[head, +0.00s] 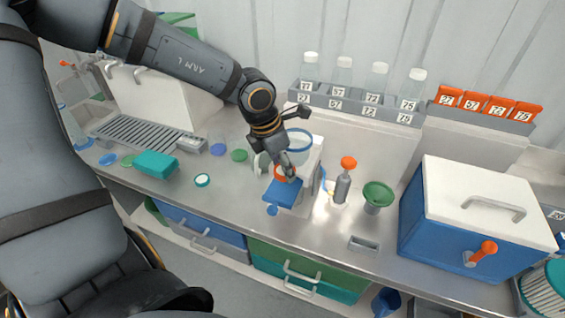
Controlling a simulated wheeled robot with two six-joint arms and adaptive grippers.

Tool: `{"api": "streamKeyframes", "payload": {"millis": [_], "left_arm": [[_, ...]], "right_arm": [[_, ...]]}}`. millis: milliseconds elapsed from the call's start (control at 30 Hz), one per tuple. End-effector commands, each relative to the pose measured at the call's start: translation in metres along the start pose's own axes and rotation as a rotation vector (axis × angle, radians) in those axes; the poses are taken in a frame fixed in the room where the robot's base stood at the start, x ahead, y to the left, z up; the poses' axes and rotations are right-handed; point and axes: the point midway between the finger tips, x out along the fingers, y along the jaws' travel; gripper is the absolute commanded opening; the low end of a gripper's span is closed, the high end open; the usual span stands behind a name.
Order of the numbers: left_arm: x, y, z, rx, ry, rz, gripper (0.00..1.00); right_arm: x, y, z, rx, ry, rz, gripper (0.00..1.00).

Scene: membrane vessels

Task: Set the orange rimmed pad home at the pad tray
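My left gripper (289,172) reaches down from the upper left over a white device. An orange-rimmed round thing, likely the orange rimmed pad (280,174), shows right at its fingertips. The fingers partly hide it, and I cannot tell whether they grip it or only hover beside it. A blue plate (284,194) sits just below it, at the front of the white device (312,160). A blue ring (299,139) is on the device behind the gripper. I cannot tell for sure which part is the pad tray. My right gripper is not in view.
A teal box (156,164) and slatted rack (148,134) are further left. An orange-topped grey cylinder (343,183), green funnel (378,196) and blue cooler (460,235) stand right.

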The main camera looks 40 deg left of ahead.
Motion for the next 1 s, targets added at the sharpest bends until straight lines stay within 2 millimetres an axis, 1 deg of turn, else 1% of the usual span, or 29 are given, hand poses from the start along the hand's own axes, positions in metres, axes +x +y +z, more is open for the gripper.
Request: {"api": "streamKeyframes", "payload": {"millis": [33, 67, 167, 500, 667, 700, 833, 1000], "left_arm": [[0.006, 0.0, -0.002, 0.0, 0.001, -0.001, 0.31], [0.008, 0.0, -0.003, 0.0, 0.001, -0.001, 0.31], [0.015, 0.0, -0.004, 0.0, 0.001, 0.0, 0.31], [0.037, 0.0, -0.011, 0.0, 0.001, -0.001, 0.31], [0.048, -0.001, -0.014, 0.001, 0.001, -0.002, 0.31], [0.05, 0.0, -0.014, 0.001, -0.001, -0.001, 0.31], [0.049, 0.0, -0.014, 0.0, -0.001, 0.0, 0.31], [0.048, 0.0, -0.013, 0.001, 0.0, 0.0, 0.31]], "right_arm": [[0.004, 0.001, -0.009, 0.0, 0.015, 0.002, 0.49], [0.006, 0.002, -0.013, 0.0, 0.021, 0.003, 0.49], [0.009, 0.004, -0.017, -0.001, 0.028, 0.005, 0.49], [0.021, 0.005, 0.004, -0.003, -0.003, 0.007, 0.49], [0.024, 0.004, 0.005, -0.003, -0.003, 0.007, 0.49], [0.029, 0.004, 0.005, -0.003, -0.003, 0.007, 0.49], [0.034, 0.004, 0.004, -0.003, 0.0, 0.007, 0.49], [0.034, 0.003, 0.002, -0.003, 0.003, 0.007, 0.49]]}}
